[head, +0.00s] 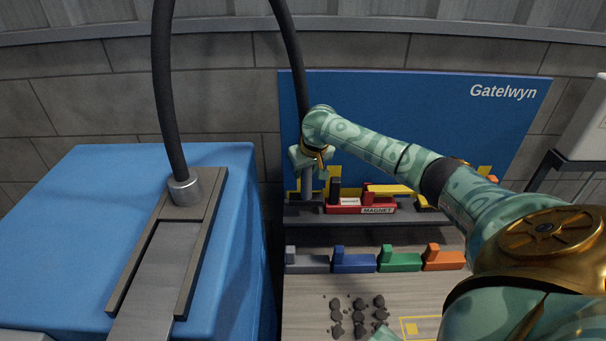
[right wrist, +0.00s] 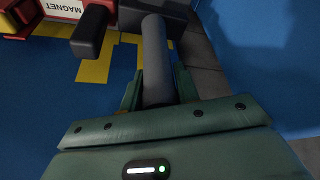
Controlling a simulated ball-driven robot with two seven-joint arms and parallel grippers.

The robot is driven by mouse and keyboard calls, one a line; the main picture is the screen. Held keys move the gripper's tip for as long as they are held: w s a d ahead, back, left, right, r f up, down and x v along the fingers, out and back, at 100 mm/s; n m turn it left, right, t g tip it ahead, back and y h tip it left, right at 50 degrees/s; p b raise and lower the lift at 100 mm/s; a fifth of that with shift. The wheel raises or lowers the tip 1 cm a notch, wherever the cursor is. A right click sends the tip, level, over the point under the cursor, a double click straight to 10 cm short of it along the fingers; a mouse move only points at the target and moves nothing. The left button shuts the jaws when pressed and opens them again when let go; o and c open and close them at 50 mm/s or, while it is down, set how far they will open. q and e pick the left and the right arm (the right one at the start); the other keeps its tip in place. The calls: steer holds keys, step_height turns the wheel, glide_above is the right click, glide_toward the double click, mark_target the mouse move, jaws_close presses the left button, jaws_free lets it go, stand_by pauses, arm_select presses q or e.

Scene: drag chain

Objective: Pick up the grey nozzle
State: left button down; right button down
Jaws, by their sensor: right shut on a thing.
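The grey nozzle (head: 307,187) is a slim upright cylinder at the left end of the dark shelf, in front of the blue board. It also shows in the right wrist view (right wrist: 155,55), running between the fingers. My right gripper (head: 309,164) is shut on it from above. In the right wrist view the green fingers (right wrist: 155,92) sit on both sides of the cylinder. A black hose (head: 290,40) comes down behind my right wrist; its join to the nozzle is hidden.
A red tool marked MAGNET (head: 345,208) and a yellow-handled tool (head: 398,190) lie right of the nozzle on the shelf (head: 350,219). Coloured blocks (head: 354,263) stand below. A blue cabinet (head: 90,215) with a metal channel and hose collar (head: 185,190) fills the left.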

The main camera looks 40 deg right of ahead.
steer(key=s+r, duration=0.2)
steer(key=s+a+r+p, duration=0.1)
steer(key=r, duration=0.1)
steer(key=shift+s+r, duration=0.3)
steer(key=shift+s, duration=0.05)
steer(key=s+a+r, duration=0.3)
steer(key=s, duration=0.4)
steer(key=shift+s+a+p, duration=0.15)
steer(key=shift+s+p, duration=0.15)
steer(key=shift+r, duration=0.1)
